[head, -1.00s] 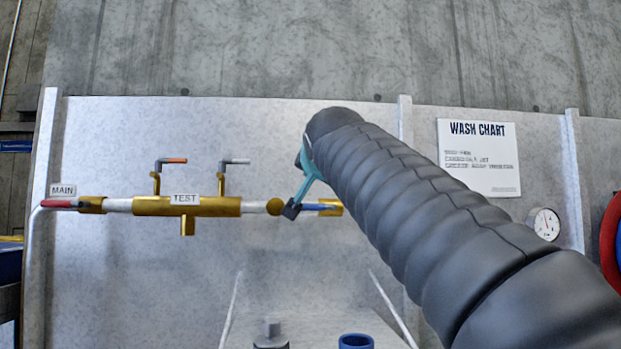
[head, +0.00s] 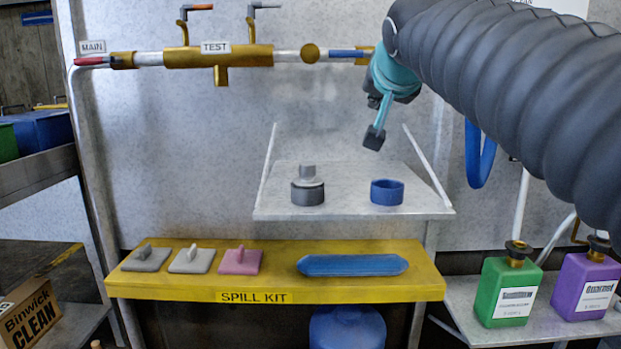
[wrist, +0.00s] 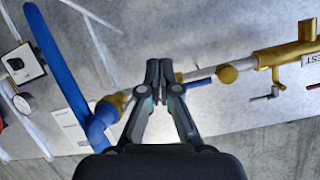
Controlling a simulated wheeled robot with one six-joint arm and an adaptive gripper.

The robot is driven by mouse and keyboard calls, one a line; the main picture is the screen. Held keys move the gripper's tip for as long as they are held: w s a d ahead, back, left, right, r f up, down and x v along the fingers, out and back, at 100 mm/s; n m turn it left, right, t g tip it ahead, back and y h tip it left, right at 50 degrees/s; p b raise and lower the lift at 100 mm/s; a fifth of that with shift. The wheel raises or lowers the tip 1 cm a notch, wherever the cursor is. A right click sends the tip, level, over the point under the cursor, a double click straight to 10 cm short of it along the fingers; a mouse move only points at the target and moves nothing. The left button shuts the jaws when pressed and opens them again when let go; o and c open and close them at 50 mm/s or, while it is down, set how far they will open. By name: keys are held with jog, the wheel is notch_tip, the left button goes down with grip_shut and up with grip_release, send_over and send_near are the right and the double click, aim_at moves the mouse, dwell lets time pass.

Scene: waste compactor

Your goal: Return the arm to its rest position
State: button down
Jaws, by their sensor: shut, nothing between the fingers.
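My gripper (head: 374,135) shows in the head view at the end of my dark ribbed arm, in front of the metal panel and below the right end of the brass pipe. In the wrist view my gripper (wrist: 159,75) has its two dark fingers together with nothing between them. It is apart from the pipe with the TEST label (head: 214,47) and hangs above the blue ring (head: 387,192) on the small shelf. My arm covers the upper right of the head view.
The small shelf (head: 345,209) also holds a grey fitting (head: 307,190). Below it is a yellow spill kit shelf (head: 375,289) with several pads. A green jug (head: 506,290) and a purple jug (head: 583,285) stand at lower right. A blue hose (wrist: 52,55) crosses the wrist view.

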jog(key=s+d+f+n+g, duration=0.1)
jog(key=s+f+g, duration=0.1)
jog(key=s+f, duration=0.6)
jog(key=s+d+f+n+g, duration=0.1)
jog(key=s+f, duration=0.7)
jog(key=f, duration=1)
jog(key=s+d+f+n+g, duration=0.1)
jog(key=s+d+f+g, duration=0.1)
jog(key=s+f+g, duration=0.3)
jog(key=s+f, duration=0.4)
jog(key=f, duration=0.4)
jog(key=shift+d+f+n, duration=0.15)
jog(key=shift+d+n, duration=0.05)
jog(key=shift+n, duration=0.1)
jog(key=shift+s, duration=0.2)
